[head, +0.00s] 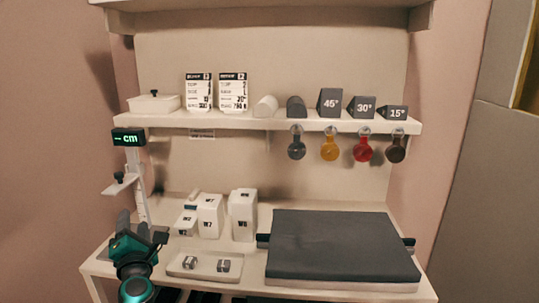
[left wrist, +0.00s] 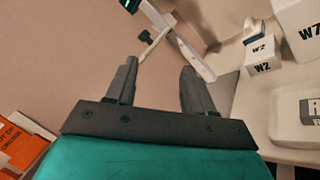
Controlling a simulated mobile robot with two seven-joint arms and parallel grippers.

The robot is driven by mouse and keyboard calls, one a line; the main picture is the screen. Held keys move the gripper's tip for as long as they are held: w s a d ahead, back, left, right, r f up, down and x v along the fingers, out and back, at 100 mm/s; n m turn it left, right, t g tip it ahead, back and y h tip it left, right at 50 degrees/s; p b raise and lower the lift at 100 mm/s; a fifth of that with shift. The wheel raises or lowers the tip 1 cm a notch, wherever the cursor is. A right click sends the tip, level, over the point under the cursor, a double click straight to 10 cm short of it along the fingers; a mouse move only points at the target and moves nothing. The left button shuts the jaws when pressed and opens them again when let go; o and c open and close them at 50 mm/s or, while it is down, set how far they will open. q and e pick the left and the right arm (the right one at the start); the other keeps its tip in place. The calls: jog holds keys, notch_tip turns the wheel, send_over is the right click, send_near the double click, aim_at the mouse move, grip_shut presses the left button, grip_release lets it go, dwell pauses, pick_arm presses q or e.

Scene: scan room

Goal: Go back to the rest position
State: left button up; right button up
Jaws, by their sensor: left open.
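My left gripper (head: 141,229) is at the lower left in the head view, by the left front end of the table (head: 170,279). In the left wrist view its two dark fingers (left wrist: 159,88) stand wide apart with nothing between them. Beyond the fingers in that view is the white post of the height gauge (left wrist: 182,42), apart from them as far as I can tell. My right gripper does not show in either view.
The height gauge (head: 129,137) stands behind my left gripper. White W-marked blocks (head: 210,217), a small tray (head: 203,267) and a dark pad (head: 340,246) are on the table. A shelf (head: 240,123) hangs above. An orange box (left wrist: 18,143) shows in the left wrist view.

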pick_arm(q)
jog(key=s+d+f+m+g+h, duration=0.2)
jog(key=s+d+f+m, duration=0.3)
jog(key=s+m, duration=0.5)
jog(key=s+d+f+m+g+h, duration=0.3)
jog(key=s+d+f+m+h, duration=0.2)
jog(key=s+f+m, duration=0.5)
jog(key=s+d+f+m+g+h, duration=0.2)
jog(key=s+d+f+m, duration=0.3)
jog(key=s+f+m, duration=0.3)
jog(key=s+m+h, duration=0.1)
jog(key=s+m, duration=0.2)
jog(key=m, duration=0.1)
jog(key=shift+s+d+f+g+h, duration=0.25)
jog(key=shift+s+d+g+h, duration=0.05)
jog(key=shift+s, duration=0.05)
